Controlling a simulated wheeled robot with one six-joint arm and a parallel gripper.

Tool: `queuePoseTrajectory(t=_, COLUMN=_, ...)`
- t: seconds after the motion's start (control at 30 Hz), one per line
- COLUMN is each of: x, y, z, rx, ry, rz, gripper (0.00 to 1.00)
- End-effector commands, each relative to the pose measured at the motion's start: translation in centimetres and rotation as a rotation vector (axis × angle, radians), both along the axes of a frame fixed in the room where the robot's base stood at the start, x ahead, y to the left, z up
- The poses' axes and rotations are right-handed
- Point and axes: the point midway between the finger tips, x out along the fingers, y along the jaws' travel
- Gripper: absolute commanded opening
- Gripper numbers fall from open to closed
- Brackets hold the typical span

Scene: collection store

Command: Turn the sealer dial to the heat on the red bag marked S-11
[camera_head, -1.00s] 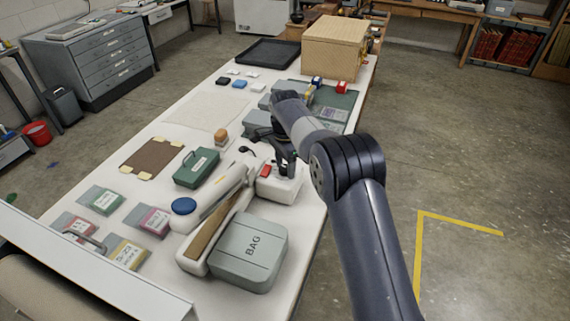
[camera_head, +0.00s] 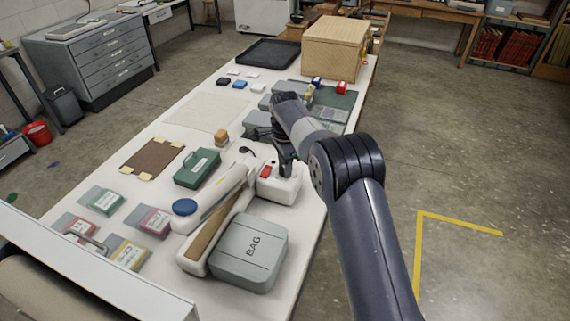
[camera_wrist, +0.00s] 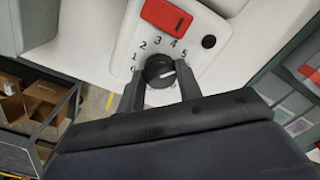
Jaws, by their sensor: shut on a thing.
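The white sealer (camera_head: 284,190) stands on the long table, with a red switch (camera_wrist: 166,16) beside its dial. The dark dial (camera_wrist: 159,71) is in the wrist view, with printed numbers from 0 to 5 curving around its far side. A light mark shows on the dial's right part, but I cannot tell exactly which number it points at. My gripper (camera_wrist: 160,88) is shut on the dial, one finger on each side; it also shows above the sealer in the head view (camera_head: 285,168). A red bag (camera_head: 76,228) and a pinkish-red bag (camera_head: 152,221) lie at the left; their markings are too small to read.
A green box (camera_head: 197,168), a green bag (camera_head: 105,202) and a yellow bag (camera_head: 127,254) lie to the left. Grey boxes stand behind my gripper. The floor at right is clear.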

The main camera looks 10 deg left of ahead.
Motion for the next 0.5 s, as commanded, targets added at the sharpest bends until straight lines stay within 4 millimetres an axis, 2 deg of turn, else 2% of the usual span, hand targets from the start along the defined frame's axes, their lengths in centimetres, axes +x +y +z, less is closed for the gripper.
queuePoseTrajectory(t=0.5, x=0.03, y=0.0, z=0.07, rx=0.001, ry=-0.001, rz=-0.312, gripper=0.11)
